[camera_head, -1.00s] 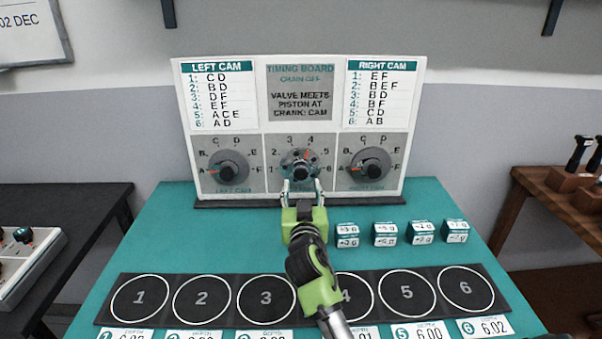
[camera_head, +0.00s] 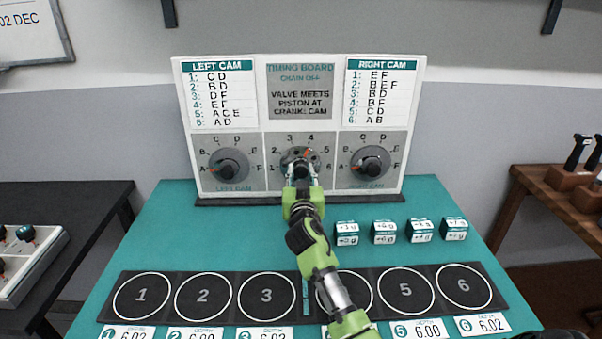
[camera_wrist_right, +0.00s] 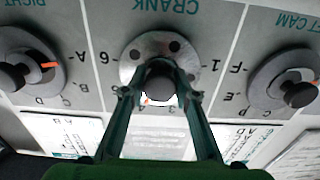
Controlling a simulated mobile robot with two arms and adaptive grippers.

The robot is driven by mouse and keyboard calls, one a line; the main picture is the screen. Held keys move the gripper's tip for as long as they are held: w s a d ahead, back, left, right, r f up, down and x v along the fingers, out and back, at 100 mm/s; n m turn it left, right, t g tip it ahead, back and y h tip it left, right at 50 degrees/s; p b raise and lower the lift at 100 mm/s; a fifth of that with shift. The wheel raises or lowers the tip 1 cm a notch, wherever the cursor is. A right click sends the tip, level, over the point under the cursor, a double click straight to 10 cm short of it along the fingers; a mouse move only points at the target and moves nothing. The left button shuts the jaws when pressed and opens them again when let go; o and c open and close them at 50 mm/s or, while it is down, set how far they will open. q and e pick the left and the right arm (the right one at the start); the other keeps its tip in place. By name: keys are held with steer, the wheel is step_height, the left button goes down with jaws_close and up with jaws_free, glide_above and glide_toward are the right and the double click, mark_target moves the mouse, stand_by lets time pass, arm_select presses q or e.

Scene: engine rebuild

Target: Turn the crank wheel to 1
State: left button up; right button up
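The crank wheel (camera_head: 316,157) is a grey disc at the centre of the timing board's lower row, with numbers around it. It also shows upside down in the wrist view (camera_wrist_right: 134,56), with a black knob (camera_wrist_right: 161,90). A red mark on the wheel lies on the side of the 3 and 4 in the wrist view. My right gripper (camera_head: 302,172) reaches the wheel, its two fingers on either side of the knob. Whether both fingers press on it is unclear. The fingers hide part of the wheel. My left gripper is not in view.
The left cam dial (camera_head: 228,168) and right cam dial (camera_head: 370,165) flank the wheel closely. Small labelled blocks (camera_head: 384,232) stand on the teal table right of my arm. A black strip with numbered circles (camera_head: 405,290) lies in front.

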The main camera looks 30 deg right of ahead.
stand_by(0.4)
steer(key=n+p, duration=0.1)
steer(key=n, duration=0.5)
steer(key=n+p, duration=0.1)
steer(key=n, duration=0.5)
steer(key=shift+d+r+p, duration=0.1)
steer(key=shift+p, duration=0.3)
steer(key=n+p, duration=0.2)
steer(key=n, duration=0.4)
steer(key=shift+n, duration=0.3)
steer(key=shift+n+p, duration=1.35)
steer(key=shift+n, duration=1.25)
steer(key=o, duration=1.1)
steer(key=shift+c, duration=0.2)
steer(key=shift+o, duration=0.3)
